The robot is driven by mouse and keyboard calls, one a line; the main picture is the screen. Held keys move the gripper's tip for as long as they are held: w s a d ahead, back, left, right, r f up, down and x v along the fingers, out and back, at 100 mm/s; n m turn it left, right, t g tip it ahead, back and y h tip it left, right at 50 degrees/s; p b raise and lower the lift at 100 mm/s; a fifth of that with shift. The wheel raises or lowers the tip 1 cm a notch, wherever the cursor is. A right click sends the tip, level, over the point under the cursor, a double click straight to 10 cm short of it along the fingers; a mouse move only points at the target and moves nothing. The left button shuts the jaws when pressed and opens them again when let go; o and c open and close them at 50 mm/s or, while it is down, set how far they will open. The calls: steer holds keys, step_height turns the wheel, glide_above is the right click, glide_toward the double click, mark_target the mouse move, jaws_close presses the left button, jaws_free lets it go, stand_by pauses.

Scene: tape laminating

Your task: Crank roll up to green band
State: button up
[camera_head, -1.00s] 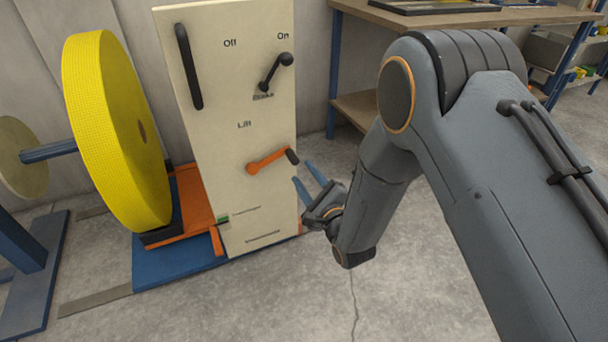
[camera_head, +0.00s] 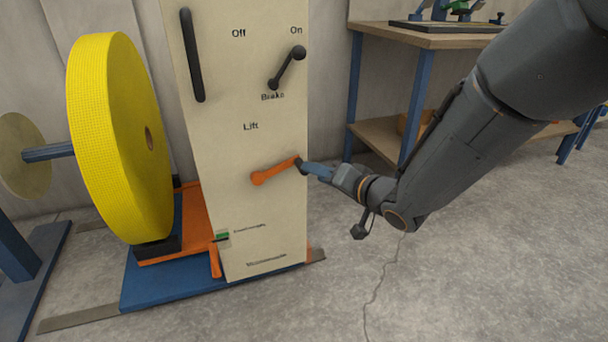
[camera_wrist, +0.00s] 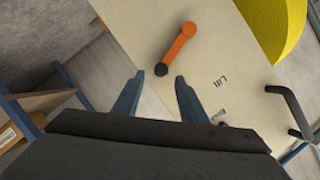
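The cream panel (camera_head: 240,110) carries an orange crank (camera_head: 275,170) under the word Lift. The crank's arm points right and slightly up; its dark knob is at the right end, mostly hidden by my fingers in the head view. My gripper (camera_head: 308,167) is at the knob. In the wrist view my gripper (camera_wrist: 153,80) has its two blue fingers apart, with the crank's knob (camera_wrist: 161,69) just beyond the tips. The yellow roll (camera_head: 115,140) stands upright left of the panel over an orange lift. A green band (camera_head: 222,235) is low on the panel's left edge, near an orange pointer.
A black brake lever (camera_head: 287,68) and a long black handle (camera_head: 192,55) are on the panel above the crank. A wooden workbench (camera_head: 430,38) stands behind right. The concrete floor in front is clear.

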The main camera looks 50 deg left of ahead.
mark_target(278, 173)
steer(key=b+x, duration=0.2)
steer(key=x, duration=0.5)
steer(key=shift+a+f, duration=0.1)
steer(key=shift+a, duration=0.2)
jaws_close()
stand_by(1.2)
